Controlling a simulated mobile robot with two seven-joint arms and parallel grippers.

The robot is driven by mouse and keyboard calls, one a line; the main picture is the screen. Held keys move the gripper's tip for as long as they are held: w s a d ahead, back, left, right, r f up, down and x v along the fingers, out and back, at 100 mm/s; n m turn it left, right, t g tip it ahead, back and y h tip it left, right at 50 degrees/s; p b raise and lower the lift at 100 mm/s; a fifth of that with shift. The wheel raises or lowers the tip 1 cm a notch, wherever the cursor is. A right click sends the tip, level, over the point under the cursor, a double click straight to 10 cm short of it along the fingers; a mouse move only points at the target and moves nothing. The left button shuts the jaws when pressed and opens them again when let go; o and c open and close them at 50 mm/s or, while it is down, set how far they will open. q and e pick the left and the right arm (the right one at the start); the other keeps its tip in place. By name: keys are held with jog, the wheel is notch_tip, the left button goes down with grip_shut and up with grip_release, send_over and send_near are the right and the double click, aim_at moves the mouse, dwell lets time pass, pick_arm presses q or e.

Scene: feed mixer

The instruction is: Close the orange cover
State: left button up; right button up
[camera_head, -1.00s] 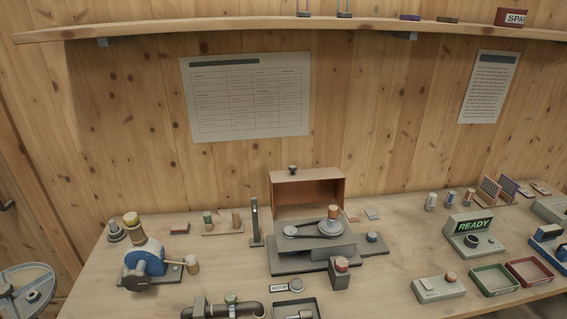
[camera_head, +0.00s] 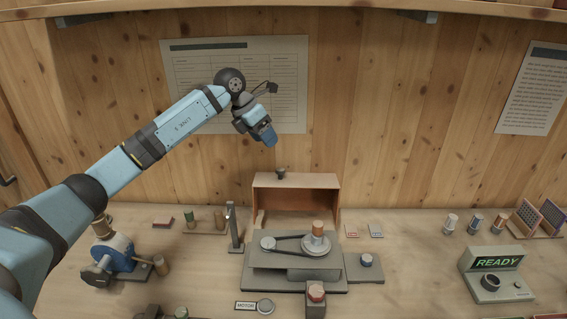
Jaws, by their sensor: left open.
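The orange cover (camera_head: 335,191) stands tipped up behind the belt drive, its hollow inside facing me. A dark knob (camera_head: 280,172) sits on its top edge. Below it the belt and pulleys (camera_head: 290,243) lie exposed on a grey base (camera_head: 267,280). My left gripper (camera_head: 268,138) hangs in the air above and slightly left of the knob, pointing down, apart from the cover. It is open and empty, though its fingers look small and close together from here. My right gripper is not in view.
A grey upright post (camera_head: 235,228) stands left of the cover. A blue motor-like machine (camera_head: 113,257) is at the left, under my arm. A console reading READY (camera_head: 497,275) stands at the right. A wooden shelf (camera_head: 330,7) runs above.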

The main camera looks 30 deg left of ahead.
aim_at(279, 169)
pick_arm(q)
jog(key=shift+y, duration=0.4)
jog(key=p+x, duration=0.1)
jog(key=x, duration=0.2)
jog(key=a+p+x, duration=0.1)
jog(key=x, duration=0.3)
jog(key=p+x, duration=0.1)
jog(key=x, duration=0.2)
jog(key=shift+w+a+f, duration=0.2)
jog(key=shift+w+f, duration=0.1)
jog(key=shift+f, duration=0.25)
jog(key=shift+w+d+f, duration=0.1)
jog(key=shift+w+f, duration=0.1)
jog(key=shift+f, duration=0.45)
grip_shut()
